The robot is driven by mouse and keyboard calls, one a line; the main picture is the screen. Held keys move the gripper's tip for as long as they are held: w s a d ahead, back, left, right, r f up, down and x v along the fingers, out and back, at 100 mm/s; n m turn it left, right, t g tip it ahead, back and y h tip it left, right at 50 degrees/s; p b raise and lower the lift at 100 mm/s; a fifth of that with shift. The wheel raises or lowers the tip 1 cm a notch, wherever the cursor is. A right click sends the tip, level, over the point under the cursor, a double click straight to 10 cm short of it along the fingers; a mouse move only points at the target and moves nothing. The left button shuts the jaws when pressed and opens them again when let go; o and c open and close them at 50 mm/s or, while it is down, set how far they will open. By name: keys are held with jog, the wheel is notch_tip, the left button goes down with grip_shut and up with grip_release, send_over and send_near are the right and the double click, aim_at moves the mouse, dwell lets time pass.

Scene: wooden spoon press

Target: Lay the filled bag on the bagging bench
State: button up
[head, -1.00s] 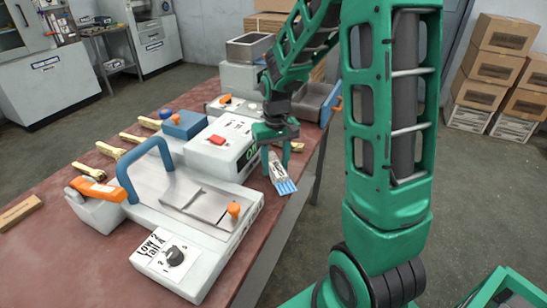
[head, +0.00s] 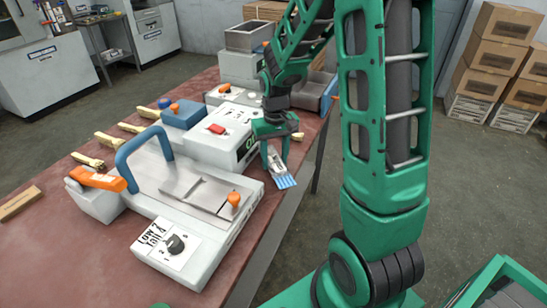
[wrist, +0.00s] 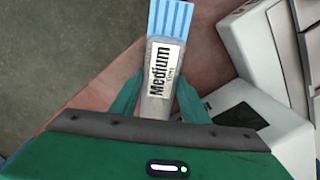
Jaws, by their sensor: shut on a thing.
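My gripper (head: 275,158) is shut on the small filled bag (head: 280,172), a slim pale bag with a blue striped end. In the wrist view the bag (wrist: 162,75) bears a white label reading "Medium", and its blue end points away from my gripper (wrist: 158,105). The bag hangs tilted near the right edge of the reddish-brown bench (head: 90,235), beside a white machine. It appears apart from the bench top, though its exact height is hard to tell. No sign in view names the bagging bench.
A white press (head: 190,200) with a blue handle, an orange lever and a dial fills the bench's front. A white machine with a red button (head: 216,128) stands behind it. Several wooden spoons (head: 92,160) lie along the left. Boxes (head: 500,55) stand far right.

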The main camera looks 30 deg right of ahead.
aim_at(275, 159)
jog(key=shift+f, duration=0.4)
jog(key=o, duration=1.2)
jog(key=shift+r, duration=0.1)
notch_tip(275, 159, up, 11)
jog(key=s+d+m, duration=0.1)
jog(key=s, duration=0.7)
jog(key=s+d+r+m, duration=0.1)
jog(key=s, duration=0.8)
jog(key=s+d+r+m, duration=0.1)
jog(key=s+m, duration=0.1)
jog(key=s, duration=0.7)
jog(key=shift+s+d+r, duration=0.25)
jog(key=shift+d, duration=0.15)
